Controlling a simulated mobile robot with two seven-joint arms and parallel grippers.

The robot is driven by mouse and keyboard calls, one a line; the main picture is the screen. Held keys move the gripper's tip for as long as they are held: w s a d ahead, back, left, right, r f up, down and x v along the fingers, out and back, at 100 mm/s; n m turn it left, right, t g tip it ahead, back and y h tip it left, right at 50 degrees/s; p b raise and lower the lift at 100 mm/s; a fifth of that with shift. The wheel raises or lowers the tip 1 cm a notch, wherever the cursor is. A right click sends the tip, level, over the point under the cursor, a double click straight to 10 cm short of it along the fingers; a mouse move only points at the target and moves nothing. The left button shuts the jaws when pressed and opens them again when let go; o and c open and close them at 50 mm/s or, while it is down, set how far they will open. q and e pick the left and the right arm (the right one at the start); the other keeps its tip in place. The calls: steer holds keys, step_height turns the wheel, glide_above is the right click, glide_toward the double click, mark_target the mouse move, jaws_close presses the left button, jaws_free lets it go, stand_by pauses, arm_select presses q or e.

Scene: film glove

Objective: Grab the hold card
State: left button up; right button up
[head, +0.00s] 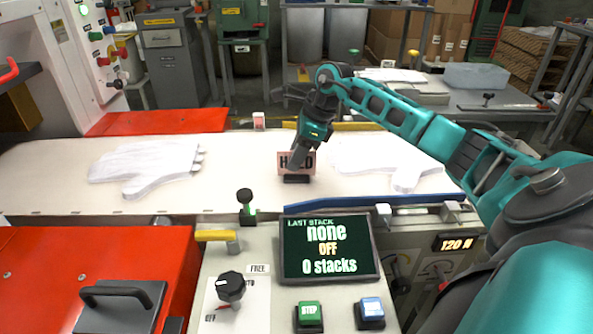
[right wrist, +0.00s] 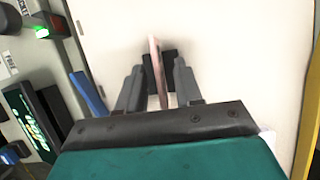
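The hold card (head: 283,163) is a small pink card with dark "HOLD" lettering, upright in a black stand (head: 296,179) on the cream table (head: 245,175). My right gripper (head: 301,150) is down at the card, with a finger covering part of the lettering in the head view. In the right wrist view the card (right wrist: 154,58) shows edge-on between the two spread fingers, with a gap on each side. The stand (right wrist: 171,66) lies below it. The right gripper is open. My left gripper is not in view.
White glove shapes lie left (head: 147,165) and right (head: 385,160) of the card. A blue rail (head: 375,201) runs along the front edge. A control panel with a screen (head: 328,248), knob (head: 231,287) and buttons stands nearer. A red machine (head: 90,280) is at front left.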

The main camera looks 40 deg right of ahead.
steer(key=shift+c, duration=0.5)
jaws_close()
steer(key=shift+r, duration=0.2)
